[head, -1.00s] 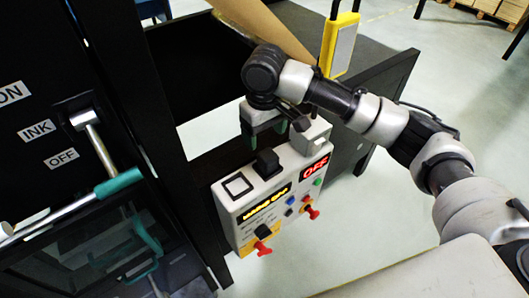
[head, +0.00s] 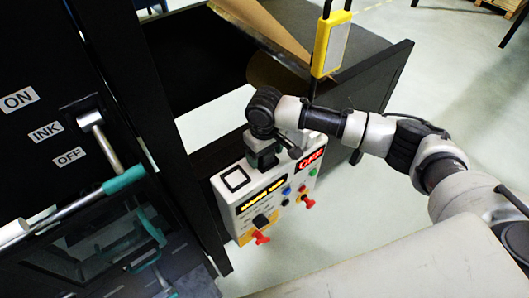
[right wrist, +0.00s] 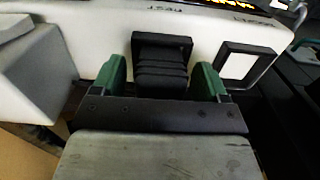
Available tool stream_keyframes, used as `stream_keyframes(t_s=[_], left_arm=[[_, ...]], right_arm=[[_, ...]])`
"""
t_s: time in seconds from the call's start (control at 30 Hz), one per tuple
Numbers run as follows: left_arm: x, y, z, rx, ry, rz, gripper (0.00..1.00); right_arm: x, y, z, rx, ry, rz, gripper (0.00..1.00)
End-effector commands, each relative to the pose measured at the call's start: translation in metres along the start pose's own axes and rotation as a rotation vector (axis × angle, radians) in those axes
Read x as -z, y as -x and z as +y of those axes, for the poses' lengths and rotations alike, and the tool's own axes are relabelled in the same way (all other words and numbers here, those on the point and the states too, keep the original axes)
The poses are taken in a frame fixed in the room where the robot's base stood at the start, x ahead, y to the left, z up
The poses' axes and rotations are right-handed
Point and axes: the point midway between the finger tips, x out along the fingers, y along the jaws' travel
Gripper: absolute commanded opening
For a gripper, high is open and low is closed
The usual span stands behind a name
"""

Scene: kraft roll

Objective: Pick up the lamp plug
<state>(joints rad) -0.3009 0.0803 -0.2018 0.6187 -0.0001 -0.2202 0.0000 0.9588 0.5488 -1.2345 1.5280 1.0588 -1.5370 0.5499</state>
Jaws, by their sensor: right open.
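The lamp plug (right wrist: 160,68) is a black ribbed block on the white control box (right wrist: 95,22). In the right wrist view it stands between the two green fingertips of my right gripper (right wrist: 160,85). The fingers are open, one on each side, with a small gap visible at each. In the head view my right gripper (head: 262,150) is over the top of the control box (head: 228,197) and largely covers the plug. My left gripper is not in view.
A square black frame (right wrist: 248,66) sits beside the plug on the box top. The box front has a lit display, coloured buttons and red knobs (head: 308,202). A dark machine with ON, INK and OFF labels and a lever (head: 98,135) stands left. A yellow-framed handle (head: 330,45) is behind.

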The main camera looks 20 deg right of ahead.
Motion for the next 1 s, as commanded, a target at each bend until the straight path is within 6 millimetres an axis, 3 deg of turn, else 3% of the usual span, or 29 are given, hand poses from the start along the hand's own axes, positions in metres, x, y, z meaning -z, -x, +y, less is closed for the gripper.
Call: stream_keyframes(t_s=[0.07, 0.43, 0.73, 1.0], left_arm=[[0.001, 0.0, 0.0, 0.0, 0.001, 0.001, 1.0], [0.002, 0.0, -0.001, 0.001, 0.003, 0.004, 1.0], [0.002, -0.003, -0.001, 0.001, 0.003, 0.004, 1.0], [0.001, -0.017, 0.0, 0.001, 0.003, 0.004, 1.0]], right_arm=[[0.0, 0.0, 0.0, 0.0, 0.0, 0.0, 0.74], [0.0, 0.001, 0.0, 0.0, 0.0, 0.001, 0.2], [0.001, 0.007, 0.0, 0.0, 0.0, 0.003, 0.2], [0.001, 0.057, 0.0, 0.001, 0.001, 0.006, 0.2]])
